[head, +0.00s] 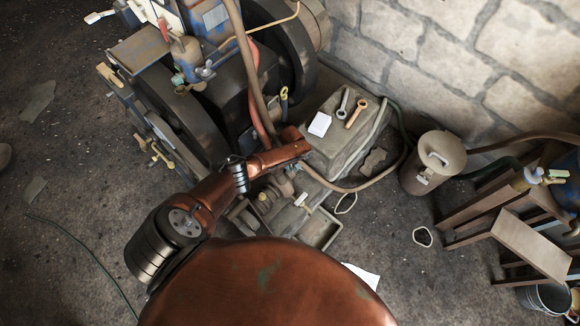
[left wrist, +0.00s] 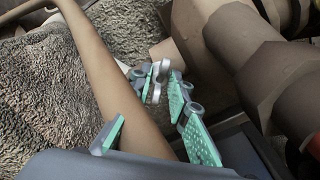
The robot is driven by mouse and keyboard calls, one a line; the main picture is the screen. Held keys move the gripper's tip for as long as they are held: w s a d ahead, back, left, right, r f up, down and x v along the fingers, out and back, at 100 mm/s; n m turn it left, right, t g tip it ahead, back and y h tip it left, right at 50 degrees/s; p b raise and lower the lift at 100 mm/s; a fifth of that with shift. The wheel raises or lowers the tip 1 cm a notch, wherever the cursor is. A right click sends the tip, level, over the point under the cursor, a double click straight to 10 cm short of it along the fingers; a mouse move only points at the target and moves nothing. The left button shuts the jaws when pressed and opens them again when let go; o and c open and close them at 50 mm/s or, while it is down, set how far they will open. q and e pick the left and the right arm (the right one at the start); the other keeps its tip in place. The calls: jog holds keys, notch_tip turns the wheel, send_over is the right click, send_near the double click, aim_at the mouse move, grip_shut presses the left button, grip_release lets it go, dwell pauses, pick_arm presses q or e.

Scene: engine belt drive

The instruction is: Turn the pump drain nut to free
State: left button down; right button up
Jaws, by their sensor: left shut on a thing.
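My left gripper's teal-padded fingers show in the left wrist view (left wrist: 153,78). They are shut on a small metal part that is largely hidden between the fingertips, so I cannot tell whether it is the drain nut. A large brown faceted body (left wrist: 265,70), perhaps of the pump, stands close at the right. In the head view my copper left arm reaches over the pump area (head: 268,198), hiding part of it, and the fingertips do not show clearly there. My right gripper is not in view.
A thick brown hose (left wrist: 95,60) runs close beside the left fingers. Two wrenches (head: 343,102) (head: 356,113) and a white card (head: 320,124) lie on a stone block (head: 333,150). A lidded can (head: 432,163) stands right of it. The engine flywheel (head: 281,50) is behind.

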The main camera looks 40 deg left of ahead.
pick_arm(q)
jog(key=n, duration=0.3)
jog(key=shift+s+d+p, duration=0.1)
jog(key=shift+p, duration=0.3)
jog(key=n, duration=0.6)
jog(key=shift+f+p, duration=0.1)
jog(key=shift+p, duration=0.25)
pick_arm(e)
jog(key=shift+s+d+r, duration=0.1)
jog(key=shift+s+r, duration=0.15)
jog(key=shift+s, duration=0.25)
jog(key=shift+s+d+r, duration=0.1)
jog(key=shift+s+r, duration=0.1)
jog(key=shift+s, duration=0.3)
pick_arm(q)
jog(key=c, duration=1.8)
grip_release()
